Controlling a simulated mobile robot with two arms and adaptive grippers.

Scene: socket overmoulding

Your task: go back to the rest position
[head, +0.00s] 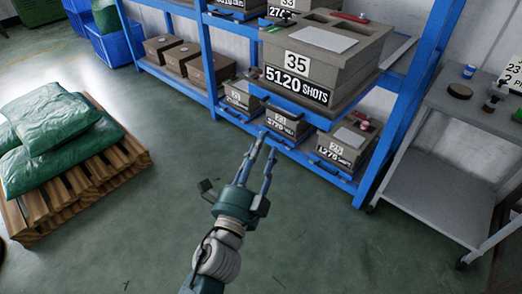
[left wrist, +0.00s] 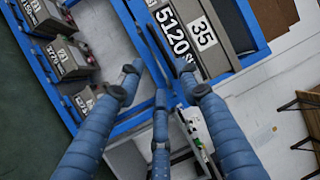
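My left gripper (head: 246,165) hangs in the lower middle of the head view, over the floor in front of the shelf. Its blue fingers are spread with nothing between them. In the left wrist view the gripper (left wrist: 161,78) also shows apart fingers, with a box behind them. My right gripper is in neither view. The grey box marked 35 and 5120 SHOTS (head: 347,72) rests on a blue-edged shelf tray ahead and to the right of the left gripper; it also shows in the left wrist view (left wrist: 222,58).
The blue shelf rack (head: 376,160) holds several smaller boxes below. A grey metal table (head: 455,125) stands at the right. A wooden pallet (head: 85,185) with green sacks (head: 48,125) lies at the left. The floor (head: 180,185) between pallet and rack is clear.

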